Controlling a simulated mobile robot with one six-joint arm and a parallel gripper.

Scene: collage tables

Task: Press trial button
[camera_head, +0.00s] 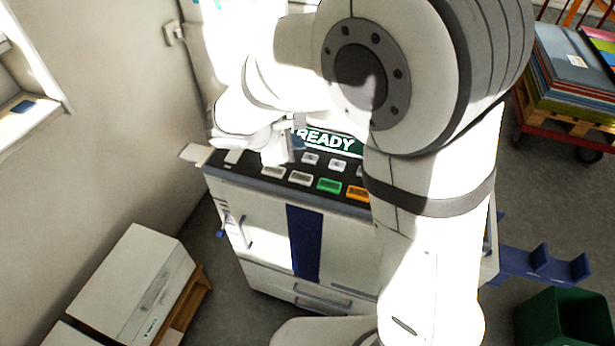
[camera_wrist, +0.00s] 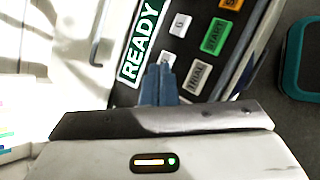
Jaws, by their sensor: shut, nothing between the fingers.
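The trial button is a pale grey key labelled TRIAL (camera_wrist: 197,76) beside the green START key in the wrist view. In the head view the trial button (camera_head: 300,178) is left of the green key on the dark panel of a white machine. My gripper (camera_wrist: 159,72) is shut and empty, with its blue-grey fingers over the panel between the READY display and the trial button. I cannot tell whether the fingertips touch the panel. In the head view my arm hides part of the panel.
The green READY display (camera_head: 327,140) is at the panel's back. The green START key (camera_head: 328,185) and an orange key (camera_head: 357,193) sit close to the trial button. A white box (camera_head: 135,285) stands at lower left, and a green bin (camera_head: 565,318) at lower right.

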